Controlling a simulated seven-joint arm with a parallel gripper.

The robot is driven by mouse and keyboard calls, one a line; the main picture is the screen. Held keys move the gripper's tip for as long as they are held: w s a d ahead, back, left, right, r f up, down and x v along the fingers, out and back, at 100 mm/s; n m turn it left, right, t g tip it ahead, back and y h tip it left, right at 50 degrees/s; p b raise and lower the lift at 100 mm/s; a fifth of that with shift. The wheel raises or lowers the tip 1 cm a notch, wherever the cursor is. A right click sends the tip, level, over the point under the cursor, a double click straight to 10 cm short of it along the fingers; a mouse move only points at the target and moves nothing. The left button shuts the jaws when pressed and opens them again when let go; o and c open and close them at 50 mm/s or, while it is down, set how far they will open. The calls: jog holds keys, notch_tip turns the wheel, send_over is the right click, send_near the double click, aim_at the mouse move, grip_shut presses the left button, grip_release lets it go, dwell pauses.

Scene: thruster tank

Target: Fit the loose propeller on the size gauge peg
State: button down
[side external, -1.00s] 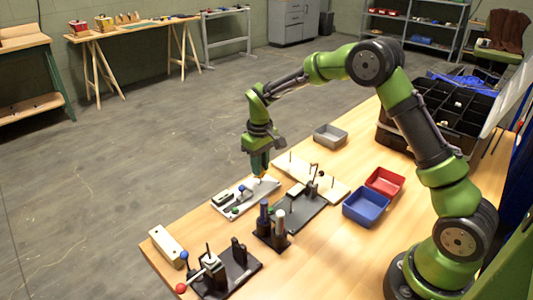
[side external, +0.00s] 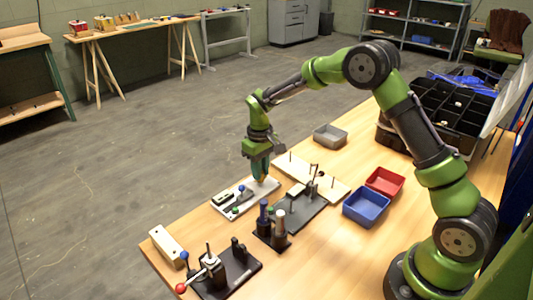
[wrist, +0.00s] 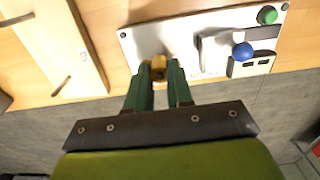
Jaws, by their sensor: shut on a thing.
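A small yellow-orange part (wrist: 158,66), which looks like the loose propeller, is between the fingertips of my gripper (wrist: 158,78). The fingers are shut on it and hide most of its shape. In the side external view my gripper (side external: 260,174) points down, low over the far end of a white plate (wrist: 138,45). I cannot tell whether the part touches the plate. The plate carries a blue ball knob (wrist: 243,51), a green knob (wrist: 267,15) and small markings. I cannot make out a gauge peg under the fingers.
A pale wooden board (wrist: 45,45) with thin pegs lies beside the plate. Dark fixtures (side external: 305,212) stand nearer, with a black stand (side external: 272,238) of upright cylinders. Grey (side external: 330,136), red (side external: 385,181) and blue (side external: 367,206) bins sit right. The table edge is close to the plate.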

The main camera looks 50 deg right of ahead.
jog(key=shift+f, duration=0.45)
dwell(0.4)
jog(key=c, duration=0.9)
grip_release()
notch_tip(320, 180, up, 21)
jog(key=shift+f, duration=0.1)
dwell(0.4)
jog(key=s+a+m+t, duration=0.1)
jog(key=s+t, duration=0.1)
jog(key=s, duration=0.6)
jog(key=s+a+m+t+y, duration=0.1)
jog(key=s+a+t, duration=0.1)
jog(key=s, duration=0.7)
jog(key=s+a+m+t+y, duration=0.1)
jog(key=s+m+t, duration=0.1)
jog(key=s, duration=0.7)
jog(key=shift+a+r+t, duration=0.4)
jog(key=shift+t, duration=0.2)
